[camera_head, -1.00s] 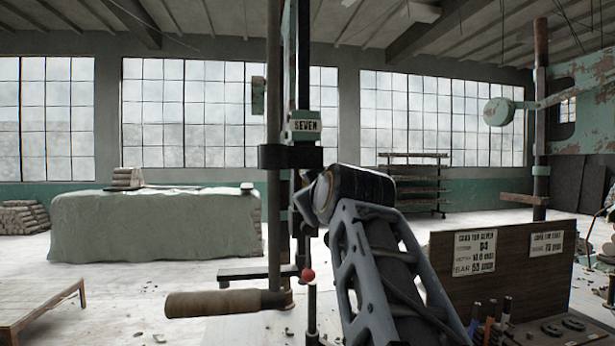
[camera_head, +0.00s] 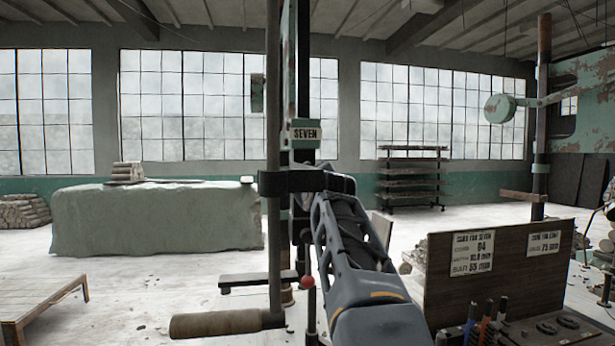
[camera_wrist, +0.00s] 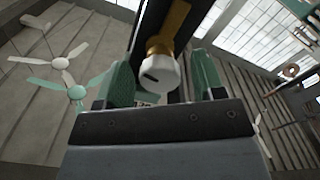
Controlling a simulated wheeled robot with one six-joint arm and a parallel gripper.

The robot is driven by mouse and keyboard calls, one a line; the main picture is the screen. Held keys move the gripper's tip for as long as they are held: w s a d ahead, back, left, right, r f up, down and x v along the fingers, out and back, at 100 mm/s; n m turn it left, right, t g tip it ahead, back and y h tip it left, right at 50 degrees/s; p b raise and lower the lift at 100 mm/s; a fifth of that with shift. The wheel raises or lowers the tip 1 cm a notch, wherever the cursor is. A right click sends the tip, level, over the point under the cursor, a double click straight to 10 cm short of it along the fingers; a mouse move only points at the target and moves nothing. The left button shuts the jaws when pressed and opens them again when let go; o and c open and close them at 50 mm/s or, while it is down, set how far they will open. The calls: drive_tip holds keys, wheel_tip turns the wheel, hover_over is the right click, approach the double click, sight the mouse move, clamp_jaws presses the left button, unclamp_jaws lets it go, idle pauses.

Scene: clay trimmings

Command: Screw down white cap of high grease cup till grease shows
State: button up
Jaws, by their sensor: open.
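The white cap (camera_wrist: 160,76) of the grease cup shows in the wrist view, below a brass fitting (camera_wrist: 157,47) on a dark upright with a yellow-brown strip. A dark slot-like mark is on the cap's face. My gripper (camera_wrist: 166,80) is open, with one green finger on each side of the cap. Gaps show between the fingers and the cap; how deep the cap sits between them is unclear. No grease is visible. In the head view, neither the cap nor my fingers can be made out; my arm reaches up to the post near the black clamp (camera_head: 290,183).
A panel with cards (camera_head: 500,270) stands right. A covered table (camera_head: 155,220) is left, with open floor around.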

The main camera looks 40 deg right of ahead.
drive_tip(key=shift+w+d, duration=0.15)
drive_tip(key=shift+w, duration=0.2)
drive_tip(key=c, duration=0.9)
drive_tip(key=shift+m, duration=0.3)
